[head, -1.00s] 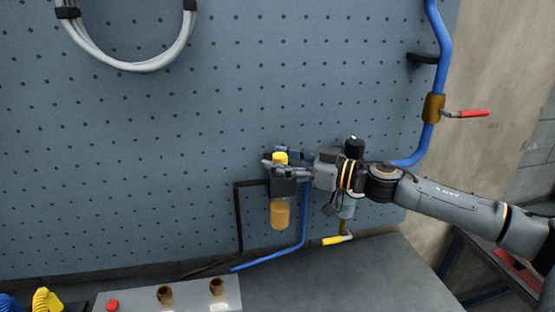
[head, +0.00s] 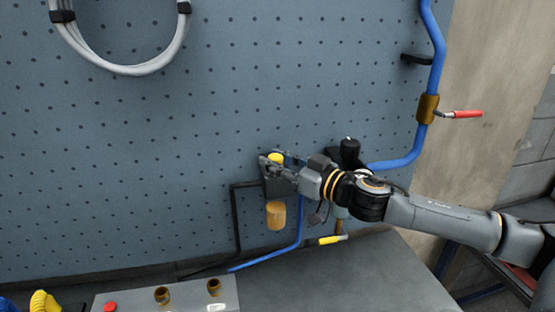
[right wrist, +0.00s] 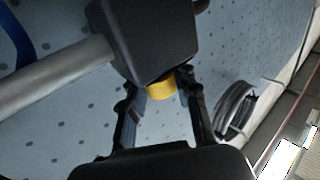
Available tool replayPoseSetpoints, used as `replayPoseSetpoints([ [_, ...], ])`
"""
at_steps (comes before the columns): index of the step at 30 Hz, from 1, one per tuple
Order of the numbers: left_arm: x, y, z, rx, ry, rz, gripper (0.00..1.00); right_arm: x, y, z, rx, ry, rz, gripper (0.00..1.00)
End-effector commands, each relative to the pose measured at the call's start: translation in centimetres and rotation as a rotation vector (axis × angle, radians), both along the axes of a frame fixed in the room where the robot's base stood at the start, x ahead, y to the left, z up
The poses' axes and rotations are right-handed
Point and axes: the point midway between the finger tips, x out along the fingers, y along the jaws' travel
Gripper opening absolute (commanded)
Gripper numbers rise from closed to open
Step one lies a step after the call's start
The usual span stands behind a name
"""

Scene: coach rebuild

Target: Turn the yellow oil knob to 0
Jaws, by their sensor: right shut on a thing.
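The yellow oil knob (head: 276,159) sits on top of a dark lubricator body with an amber bowl (head: 276,215) below, on the pegboard. My right gripper (head: 274,163) comes in from the right and is shut on the knob, one finger on either side. In the right wrist view the knob (right wrist: 161,90) shows between the fingers (right wrist: 160,98), partly hidden by the dark body. No scale or number on the knob can be read. My left gripper is not in view.
A black-topped regulator (head: 349,150) stands just right, behind my arm. A yellow lever (head: 330,240) hangs below it. Blue pipe with a red-handled valve (head: 428,108) runs at the right. A grey cable loop (head: 130,68) hangs upper left. The bench top (head: 350,275) is largely clear.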

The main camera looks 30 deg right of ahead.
Motion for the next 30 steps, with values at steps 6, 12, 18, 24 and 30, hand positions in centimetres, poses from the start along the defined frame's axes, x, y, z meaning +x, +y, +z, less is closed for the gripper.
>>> replayPoseSetpoints([
  [6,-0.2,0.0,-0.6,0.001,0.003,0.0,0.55,-0.1,0.4,-0.2,0.01,-0.001,-0.2,0.0],
  [12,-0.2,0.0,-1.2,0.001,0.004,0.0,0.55,0.0,0.5,-0.1,0.014,0.0,-0.39,0.0],
  [18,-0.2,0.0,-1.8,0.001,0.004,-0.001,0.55,0.1,0.4,-0.1,0.013,0.001,-0.583,0.0],
  [24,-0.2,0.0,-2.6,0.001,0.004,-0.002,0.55,0.1,0.3,-0.2,0.01,0.002,-0.769,0.0],
  [30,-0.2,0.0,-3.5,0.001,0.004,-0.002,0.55,0.1,0.3,-0.2,0.007,0.003,-0.924,0.0],
])
